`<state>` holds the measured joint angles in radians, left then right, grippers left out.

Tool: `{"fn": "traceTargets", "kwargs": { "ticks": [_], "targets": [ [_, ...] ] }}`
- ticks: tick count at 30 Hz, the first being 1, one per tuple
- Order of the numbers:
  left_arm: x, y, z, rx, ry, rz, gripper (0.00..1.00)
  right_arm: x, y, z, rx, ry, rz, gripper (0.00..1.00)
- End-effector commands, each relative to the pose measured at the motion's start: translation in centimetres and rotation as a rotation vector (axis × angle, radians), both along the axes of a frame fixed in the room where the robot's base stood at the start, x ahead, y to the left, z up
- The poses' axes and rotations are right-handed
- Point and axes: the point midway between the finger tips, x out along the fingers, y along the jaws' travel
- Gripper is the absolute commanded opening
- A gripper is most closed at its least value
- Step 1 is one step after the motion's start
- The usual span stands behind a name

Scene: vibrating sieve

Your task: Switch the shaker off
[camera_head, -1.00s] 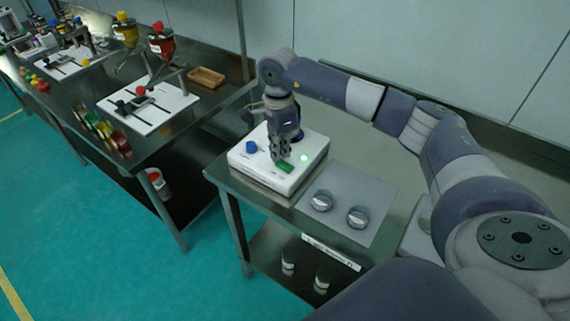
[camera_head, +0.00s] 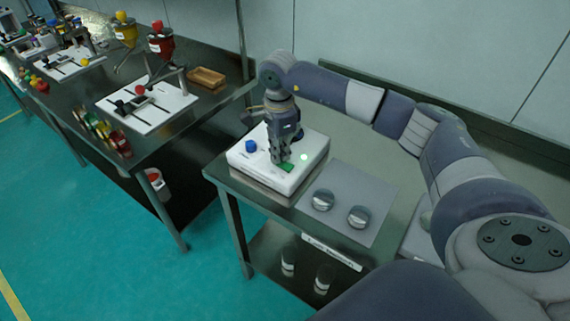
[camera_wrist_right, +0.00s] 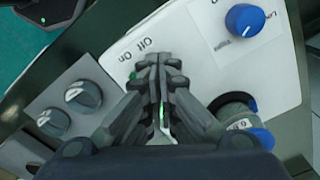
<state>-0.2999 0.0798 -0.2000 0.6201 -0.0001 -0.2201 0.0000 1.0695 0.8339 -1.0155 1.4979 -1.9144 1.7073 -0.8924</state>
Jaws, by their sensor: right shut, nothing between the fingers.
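The shaker is a white box (camera_head: 248,165) on a small metal table, with a blue knob (camera_head: 251,146), a green switch (camera_head: 287,168) and a lit green lamp (camera_head: 304,157) on top. My right gripper (camera_head: 282,163) points down with its tips at the switch; touching or just above, I cannot tell. In the right wrist view the gripper (camera_wrist_right: 158,62) is shut and empty, below the printed "Off On" labels (camera_wrist_right: 140,46). Its fingers hide most of the switch there. The blue knob also shows there (camera_wrist_right: 245,19). My left gripper is not in view.
A longer dark bench (camera_head: 190,121) stands at left, with a white board (camera_head: 147,104), funnels and a brown tray (camera_head: 206,78). Green floor lies in front.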

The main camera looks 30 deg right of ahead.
Motion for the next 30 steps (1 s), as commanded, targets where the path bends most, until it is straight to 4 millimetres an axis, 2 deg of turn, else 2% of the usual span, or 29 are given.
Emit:
{"fn": "traceTargets", "kwargs": {
  "ticks": [21,26,30],
  "targets": [
    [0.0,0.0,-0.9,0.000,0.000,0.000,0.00,0.0,0.0,-1.2,-0.001,0.001,0.000,0.00],
    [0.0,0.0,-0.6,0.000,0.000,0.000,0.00,-0.1,0.0,-0.9,-0.001,0.003,0.000,0.00],
    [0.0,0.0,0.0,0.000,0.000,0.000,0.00,-0.1,0.0,0.2,-0.001,0.002,0.000,0.00]
  ]
}}
